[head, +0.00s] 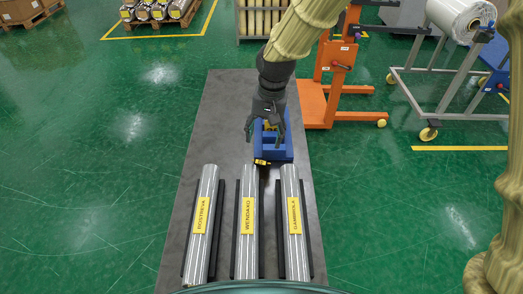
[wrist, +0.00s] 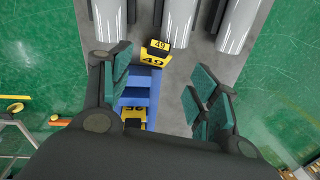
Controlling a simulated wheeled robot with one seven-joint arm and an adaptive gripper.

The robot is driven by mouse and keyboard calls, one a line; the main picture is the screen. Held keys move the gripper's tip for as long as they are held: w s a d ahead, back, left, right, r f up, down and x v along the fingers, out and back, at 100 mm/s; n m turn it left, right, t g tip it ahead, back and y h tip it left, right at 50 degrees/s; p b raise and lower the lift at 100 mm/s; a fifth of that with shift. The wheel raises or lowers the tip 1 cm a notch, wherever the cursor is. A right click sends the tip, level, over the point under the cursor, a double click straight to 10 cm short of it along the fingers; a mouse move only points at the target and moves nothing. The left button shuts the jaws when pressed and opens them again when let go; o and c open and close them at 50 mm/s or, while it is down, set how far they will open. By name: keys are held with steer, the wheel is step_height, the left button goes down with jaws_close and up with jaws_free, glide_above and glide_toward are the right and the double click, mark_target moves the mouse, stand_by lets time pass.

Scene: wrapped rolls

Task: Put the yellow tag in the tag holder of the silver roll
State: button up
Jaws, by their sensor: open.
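Three silver rolls, the left roll (head: 202,250), the middle roll (head: 247,262) and the right roll (head: 295,262), lie side by side on the grey table, each with a yellow name label. A yellow and black tag (wrist: 156,51) marked 49 is at the roll-side end of a blue rack (wrist: 140,97); I cannot tell if it touches the rack. Another yellow tag (wrist: 132,116) sits in the rack. My gripper (head: 265,135) is open above the rack, its fingers apart and empty in the wrist view (wrist: 158,78). No tag holder is clearly made out.
The grey table (head: 222,110) has bare room left of the rack. Dark cradle bars (head: 225,235) run beside the rolls. An orange lifter (head: 320,105) and a metal trolley with a white roll (head: 457,17) stand to the right on green floor.

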mark_target(261, 160)
steer(key=f, duration=0.3)
steer(key=f+p, duration=0.1)
steer(key=shift+a+f, duration=0.25)
steer(key=shift+f, duration=0.25)
steer(key=shift+s+p, duration=0.25)
steer(key=shift+p, duration=0.05)
steer(key=shift+w+a+f+p, duration=0.15)
steer(key=shift+f+p, duration=1.05)
steer(key=shift+f, duration=1.45)
steer(key=c, duration=1.2)
steer(key=shift+r, duration=0.15)
